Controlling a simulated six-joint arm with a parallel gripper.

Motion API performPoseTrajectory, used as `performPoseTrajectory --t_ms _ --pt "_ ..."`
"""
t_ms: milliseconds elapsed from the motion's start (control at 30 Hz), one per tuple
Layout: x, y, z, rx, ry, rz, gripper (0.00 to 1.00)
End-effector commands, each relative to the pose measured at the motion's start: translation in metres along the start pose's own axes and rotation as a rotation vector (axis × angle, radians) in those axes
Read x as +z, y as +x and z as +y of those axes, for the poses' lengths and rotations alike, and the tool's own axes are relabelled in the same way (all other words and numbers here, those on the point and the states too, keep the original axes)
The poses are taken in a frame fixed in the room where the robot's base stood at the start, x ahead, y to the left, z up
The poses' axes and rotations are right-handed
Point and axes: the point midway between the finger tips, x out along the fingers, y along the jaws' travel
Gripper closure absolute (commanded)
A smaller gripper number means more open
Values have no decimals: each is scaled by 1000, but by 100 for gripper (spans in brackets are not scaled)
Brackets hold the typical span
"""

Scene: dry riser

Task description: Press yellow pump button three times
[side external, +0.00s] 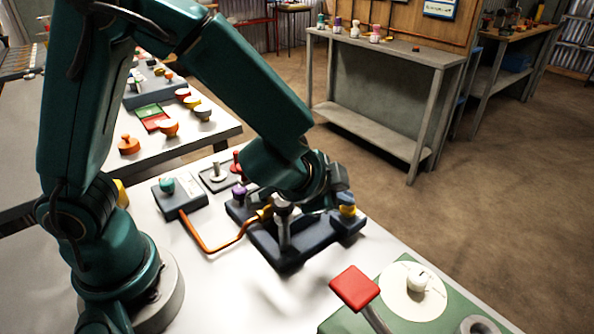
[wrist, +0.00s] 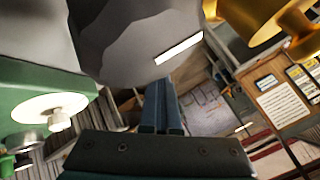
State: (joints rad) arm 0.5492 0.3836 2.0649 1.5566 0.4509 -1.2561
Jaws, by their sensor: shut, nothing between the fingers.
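The yellow pump button (side external: 348,211) sits on the right-hand end of the dark riser base (side external: 290,250) in the side view.
A grey upright pipe (side external: 284,232) and an orange bent pipe (side external: 215,248) are close to my wrist. A purple knob (side external: 239,191) and a grey box with a teal knob (side external: 180,198) stand left. A red square paddle (side external: 354,287) and green board (side external: 345,322) are at front right.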

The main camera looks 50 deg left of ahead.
Motion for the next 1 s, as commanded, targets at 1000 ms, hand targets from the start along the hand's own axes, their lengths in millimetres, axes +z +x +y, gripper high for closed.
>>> performPoseTrajectory --t_ms 1000 --pt "-22 -29 -22 -4 -6 2 100"
